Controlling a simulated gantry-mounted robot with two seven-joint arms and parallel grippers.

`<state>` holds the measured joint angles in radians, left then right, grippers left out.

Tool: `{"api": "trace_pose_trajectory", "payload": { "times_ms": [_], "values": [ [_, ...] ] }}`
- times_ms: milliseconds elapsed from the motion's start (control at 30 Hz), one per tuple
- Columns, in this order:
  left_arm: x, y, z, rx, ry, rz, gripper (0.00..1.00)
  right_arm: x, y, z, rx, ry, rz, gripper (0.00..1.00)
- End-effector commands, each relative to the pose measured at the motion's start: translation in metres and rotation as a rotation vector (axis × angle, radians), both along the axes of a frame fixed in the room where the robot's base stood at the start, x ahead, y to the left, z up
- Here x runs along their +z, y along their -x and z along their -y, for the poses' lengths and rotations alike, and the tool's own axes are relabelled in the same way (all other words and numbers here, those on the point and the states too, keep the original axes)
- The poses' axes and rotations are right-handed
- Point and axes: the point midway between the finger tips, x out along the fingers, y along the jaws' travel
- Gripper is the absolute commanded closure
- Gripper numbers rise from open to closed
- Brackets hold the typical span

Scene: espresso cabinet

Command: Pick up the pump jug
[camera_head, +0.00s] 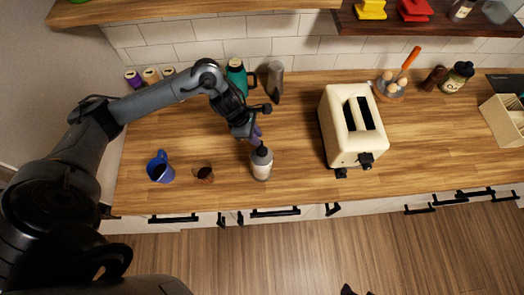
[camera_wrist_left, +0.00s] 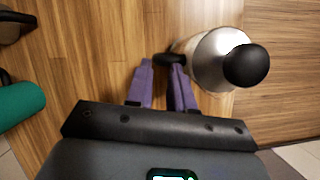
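The pump jug (camera_head: 261,164) is a silver bottle with a black pump top. It stands upright on the wooden counter near its front edge. In the left wrist view, the jug (camera_wrist_left: 205,62) is just right of the fingers, with its round black top toward the camera. My left gripper (camera_head: 256,136) reaches down behind the jug. In the left wrist view, its two purple fingers (camera_wrist_left: 162,68) are apart with a narrow gap. The jug's black spout lies at the fingertips; contact is unclear. Small dark parts at the head view's bottom edge may be my right gripper (camera_head: 356,291).
A cream toaster (camera_head: 339,139) stands right of the jug. A blue mug (camera_head: 160,169) and a small dark cup (camera_head: 204,174) are to the left. A teal jug (camera_head: 236,76) and a grey container (camera_head: 275,80) stand behind. Wall shelves overhang the back.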

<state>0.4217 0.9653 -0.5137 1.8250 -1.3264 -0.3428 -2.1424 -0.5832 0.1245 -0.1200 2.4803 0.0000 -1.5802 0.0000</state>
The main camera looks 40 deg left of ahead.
Motion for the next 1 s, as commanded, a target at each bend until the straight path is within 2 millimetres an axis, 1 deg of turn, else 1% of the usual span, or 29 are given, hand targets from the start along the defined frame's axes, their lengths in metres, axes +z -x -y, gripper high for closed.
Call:
{"api": "trace_pose_trajectory", "payload": {
  "times_ms": [167, 367, 433, 533, 667, 867, 1000],
  "values": [
    [-0.007, -0.001, 0.003, 0.001, 0.001, -0.003, 0.78, 0.003, 0.000, 0.001, 0.002, 0.004, 0.000, 0.33],
    [-0.029, -0.007, 0.010, 0.002, 0.003, -0.004, 0.78, 0.014, 0.000, 0.000, 0.001, 0.001, 0.000, 0.33],
    [-0.038, -0.009, 0.012, 0.001, 0.003, -0.004, 0.78, 0.014, -0.001, 0.000, 0.000, 0.001, 0.001, 0.33],
    [-0.047, -0.011, 0.015, 0.001, 0.000, -0.002, 0.78, 0.016, -0.001, 0.000, -0.002, -0.002, 0.002, 0.33],
    [-0.052, -0.012, 0.016, -0.001, -0.002, 0.000, 0.78, 0.016, -0.001, -0.001, -0.004, -0.005, 0.003, 0.33],
    [-0.052, -0.012, 0.016, 0.000, -0.003, 0.001, 0.78, 0.016, -0.001, -0.002, -0.006, -0.009, 0.003, 0.33],
    [-0.052, -0.012, 0.016, -0.001, -0.002, 0.001, 0.99, 0.016, -0.001, -0.002, -0.006, -0.009, 0.003, 0.33]
  ]
}}
